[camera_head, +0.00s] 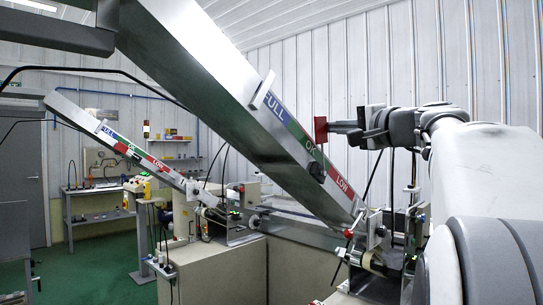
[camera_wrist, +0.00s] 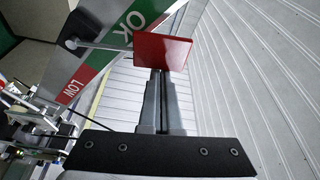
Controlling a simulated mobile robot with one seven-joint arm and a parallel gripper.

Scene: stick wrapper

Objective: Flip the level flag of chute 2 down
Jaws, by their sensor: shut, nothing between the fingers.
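The nearer chute (camera_head: 215,80) slopes down to the right and bears a FULL, OK and LOW scale (camera_head: 306,143). Its level flag is a red plate (camera_head: 320,130) on a thin rod from a dark pivot (camera_head: 317,172) near the OK and LOW bands. The flag stands up, out from the chute. In the wrist view the red plate (camera_wrist: 163,50) lies just past my fingertips, with its rod running left to the pivot. My gripper (camera_head: 334,127) is shut and empty, fingertips close to the plate; whether they touch it I cannot tell. No chute number is readable.
A second chute (camera_head: 75,115) with a similar scale slopes at the left, farther away. Machine parts (camera_head: 372,262) stand at the foot of the nearer chute. A ribbed wall (camera_wrist: 240,80) is behind my gripper, with free room between.

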